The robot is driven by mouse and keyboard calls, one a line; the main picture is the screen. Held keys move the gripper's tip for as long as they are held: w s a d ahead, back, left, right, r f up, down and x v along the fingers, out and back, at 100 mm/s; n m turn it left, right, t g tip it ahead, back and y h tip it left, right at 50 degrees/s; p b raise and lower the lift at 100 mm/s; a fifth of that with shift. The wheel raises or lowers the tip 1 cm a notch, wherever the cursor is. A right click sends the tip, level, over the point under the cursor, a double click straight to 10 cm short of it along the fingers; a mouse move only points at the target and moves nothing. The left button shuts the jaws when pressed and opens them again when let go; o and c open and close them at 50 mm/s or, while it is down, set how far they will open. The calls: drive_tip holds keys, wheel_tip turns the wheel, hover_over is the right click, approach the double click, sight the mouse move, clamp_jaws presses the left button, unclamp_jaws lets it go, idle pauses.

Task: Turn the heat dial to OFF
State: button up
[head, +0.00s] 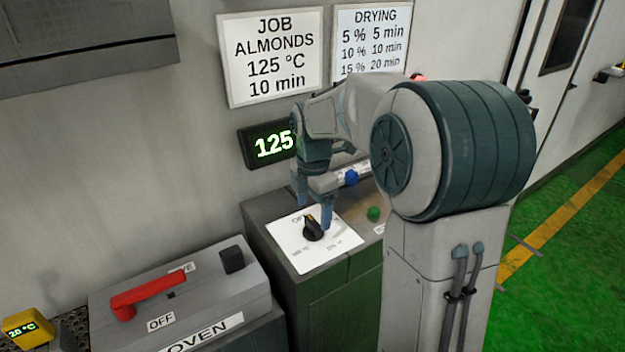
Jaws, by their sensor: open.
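The heat dial (314,232) is a black knob with an orange mark on its upper side. It sits on a white plate (290,244) on top of a dark green cabinet. Labels are printed around the dial. One at the upper left begins with "O" and is partly hidden, and the lower ones are too small to read surely. My gripper (314,206) is open with its fingers pointing down. One finger is just behind the dial and the other is close at its right side. Contact cannot be told.
A lit display (273,144) reads 125. A green button (373,213) and a blue knob (351,178) are right of the plate. A grey oven box (205,295) with a red lever (148,293) stands left. A yellow meter (27,328) is at far left.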

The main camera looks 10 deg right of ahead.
sight(313, 224)
wheel_tip(313, 224, up, 10)
drive_tip(key=shift+r, duration=0.2)
drive_tip(key=s+f+m+t, duration=0.1)
drive_tip(key=s+f+m, duration=0.3)
drive_tip(key=s+m, duration=0.6)
drive_tip(key=s+f+m+t, duration=0.2)
drive_tip(key=s+f+m, duration=0.3)
drive_tip(key=s+m, duration=0.6)
drive_tip(key=shift+s+f+m, duration=0.15)
drive_tip(key=shift+s+m, duration=0.15)
